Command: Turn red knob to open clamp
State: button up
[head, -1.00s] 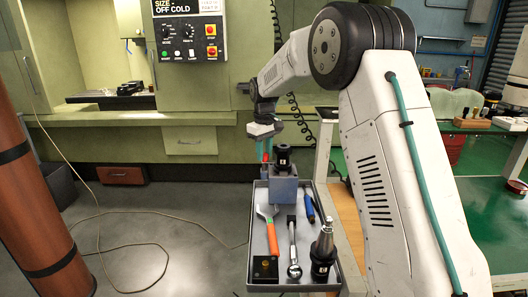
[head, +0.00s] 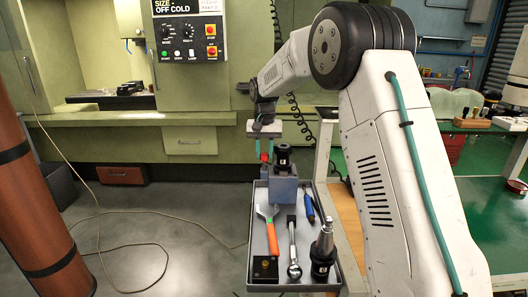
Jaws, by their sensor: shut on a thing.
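The red knob (head: 264,157) shows as a small red spot at the upper left of the grey-blue clamp block (head: 283,188). The block stands at the far end of the tray, with a black holder (head: 283,158) upright in its top. My gripper (head: 264,152) comes down from above, its teal fingers on either side of the red knob and shut on it. The fingers hide part of the knob. I cannot tell from this view how far the clamp is open.
The grey tray (head: 340,281) holds an orange-handled tool (head: 272,238), a ratchet (head: 292,245), a blue-handled tool (head: 309,207), a tapered tool holder (head: 323,252) and a small black block (head: 265,268). A green machine (head: 85,133) stands behind. Floor to the left is mostly clear.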

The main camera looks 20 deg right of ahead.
aim_at(264, 154)
jog(key=m, duration=0.4)
jog(key=shift+m, duration=1.9)
jog(key=shift+r+m, duration=0.1)
jog(key=shift+m, duration=0.2)
jog(key=o, duration=1)
notch_tip(264, 154, up, 8)
jog(key=shift+f, duration=0.15)
